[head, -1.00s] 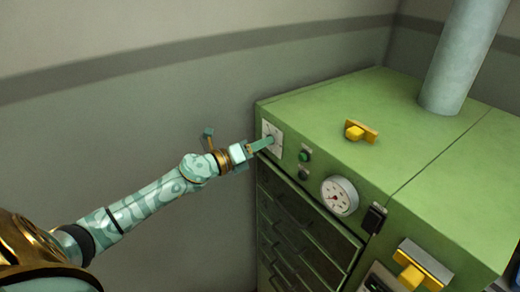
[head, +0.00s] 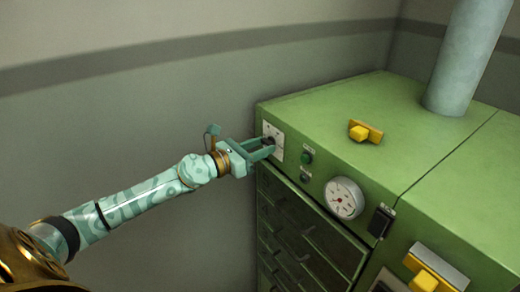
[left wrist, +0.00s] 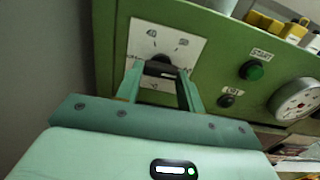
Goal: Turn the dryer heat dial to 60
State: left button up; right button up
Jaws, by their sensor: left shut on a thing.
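The heat dial (head: 267,141) is a dark round knob on a white marked plate (head: 279,151) at the left end of the green dryer's front panel. In the left wrist view the dial (left wrist: 161,66) sits between the two fingers of my left gripper (left wrist: 160,72). The plate's marks around it are too small to read, and the fingers hide part of the knob, so its setting cannot be told. My left gripper (head: 267,148) is shut on the dial, its fingers one on each side. My right gripper is not in view.
A green button (head: 307,156), a dark button (head: 305,178) and a round white gauge (head: 344,198) are right of the dial. Drawers (head: 300,232) lie below. A yellow handled piece (head: 364,132) and a pale pipe (head: 461,60) stand on top. A grey wall is left.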

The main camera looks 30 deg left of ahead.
pick_arm(q)
jog(key=shift+f, duration=0.2)
dwell(0.4)
jog(key=o, duration=1)
jog(key=shift+r, duration=0.1)
jog(key=b+v, duration=0.5)
jog(key=v, duration=1.1)
jog(key=shift+s+a, duration=0.1)
jog(key=shift+s, duration=0.05)
